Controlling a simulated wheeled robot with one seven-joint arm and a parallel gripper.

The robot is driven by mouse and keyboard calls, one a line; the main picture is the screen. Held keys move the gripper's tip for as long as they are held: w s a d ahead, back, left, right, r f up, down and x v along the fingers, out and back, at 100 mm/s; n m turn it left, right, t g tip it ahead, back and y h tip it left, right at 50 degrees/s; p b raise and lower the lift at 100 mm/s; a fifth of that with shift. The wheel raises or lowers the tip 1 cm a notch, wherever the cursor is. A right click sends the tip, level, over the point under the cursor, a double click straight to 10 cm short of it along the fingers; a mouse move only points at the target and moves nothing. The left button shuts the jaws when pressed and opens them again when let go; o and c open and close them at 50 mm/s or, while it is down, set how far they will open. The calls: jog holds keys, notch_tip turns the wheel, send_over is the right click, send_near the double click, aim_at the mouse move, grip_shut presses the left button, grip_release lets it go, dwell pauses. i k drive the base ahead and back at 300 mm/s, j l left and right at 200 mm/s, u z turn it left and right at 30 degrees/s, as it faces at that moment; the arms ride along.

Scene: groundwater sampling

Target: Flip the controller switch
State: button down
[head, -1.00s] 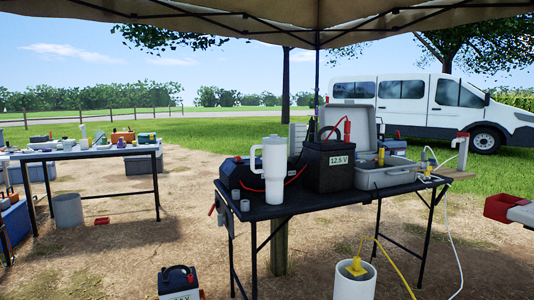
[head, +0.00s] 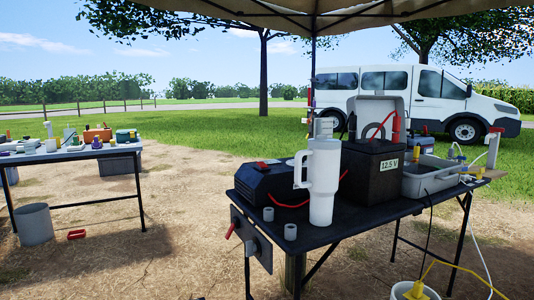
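A black box (head: 277,188) sits on the near table, left of the white mug. It has a small red part (head: 262,164) on top, which looks like a switch, and its position is too small to read. A dark panel (head: 265,252) hangs at the table's left end with a red lever (head: 229,231) angled down and left. I cannot tell for sure which of these is the controller. The white mug (head: 323,185) hides part of the black box's right side. My gripper is not in view.
A black battery (head: 372,175) marked 12.5 V, a grey case (head: 430,178) and two small grey cups stand on the near table (head: 360,222). A bucket (head: 410,291) with a yellow plug is below.

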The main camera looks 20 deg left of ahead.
aim_at(261, 165)
jog(key=i+j, duration=0.1)
jog(key=j, duration=0.25)
jog(key=i+j, duration=0.1)
jog(key=j, duration=0.25)
jog(key=i+j, duration=0.15)
jog(key=j, duration=0.25)
jog(key=i+j, duration=0.1)
jog(key=j, duration=0.25)
jog(key=i+j+z, duration=0.1)
jog(key=j, duration=0.25)
